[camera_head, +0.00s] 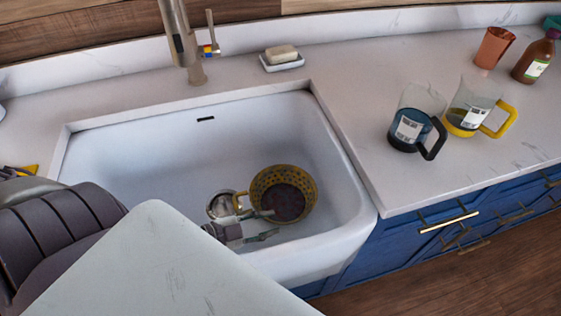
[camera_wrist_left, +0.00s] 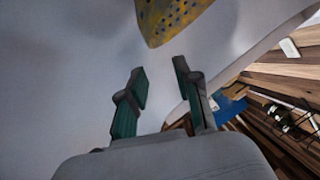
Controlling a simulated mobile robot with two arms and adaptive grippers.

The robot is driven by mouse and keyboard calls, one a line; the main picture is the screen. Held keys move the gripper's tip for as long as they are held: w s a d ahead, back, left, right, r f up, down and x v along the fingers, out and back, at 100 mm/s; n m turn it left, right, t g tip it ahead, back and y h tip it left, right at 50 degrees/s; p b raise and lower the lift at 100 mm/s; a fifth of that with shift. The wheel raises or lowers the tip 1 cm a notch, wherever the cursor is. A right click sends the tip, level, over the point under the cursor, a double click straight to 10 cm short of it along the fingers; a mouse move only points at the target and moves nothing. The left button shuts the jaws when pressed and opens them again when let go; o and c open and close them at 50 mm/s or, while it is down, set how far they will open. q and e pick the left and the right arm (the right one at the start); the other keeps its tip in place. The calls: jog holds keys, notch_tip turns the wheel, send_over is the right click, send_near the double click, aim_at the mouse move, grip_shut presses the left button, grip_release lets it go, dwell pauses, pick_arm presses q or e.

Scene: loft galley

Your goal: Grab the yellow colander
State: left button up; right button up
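The yellow colander (camera_head: 311,181), a perforated bowl with a dark inside, sits in the right part of the white sink (camera_head: 130,155). My left gripper (camera_head: 273,224) reaches into the sink from the left, with its fingers at the colander's near-left side. In the left wrist view, the two green-and-black fingers of my left gripper (camera_wrist_left: 160,75) are spread apart with nothing between them. The colander's perforated yellow wall (camera_wrist_left: 172,20) shows just beyond the fingertips, apart from them in the picture. My right gripper is not in view.
A tap (camera_head: 183,45) and a soap dish (camera_head: 282,63) stand behind the sink. A blue-black mug (camera_head: 407,133), a yellow-handled mug (camera_head: 468,118), a copper cup (camera_head: 493,47) and a brown bottle (camera_head: 534,60) stand on the right counter. The sink's left part looks clear.

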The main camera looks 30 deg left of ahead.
pick_arm(q)
jog(key=x, duration=0.2)
jog(key=f+x, duration=0.1)
jog(key=x, duration=0.5)
jog(key=shift+s+a+f+b, duration=0.15)
jog(key=shift+f+b, duration=0.15)
jog(key=shift+f, duration=0.15)
jog(key=shift+c, duration=0.2)
grip_shut()
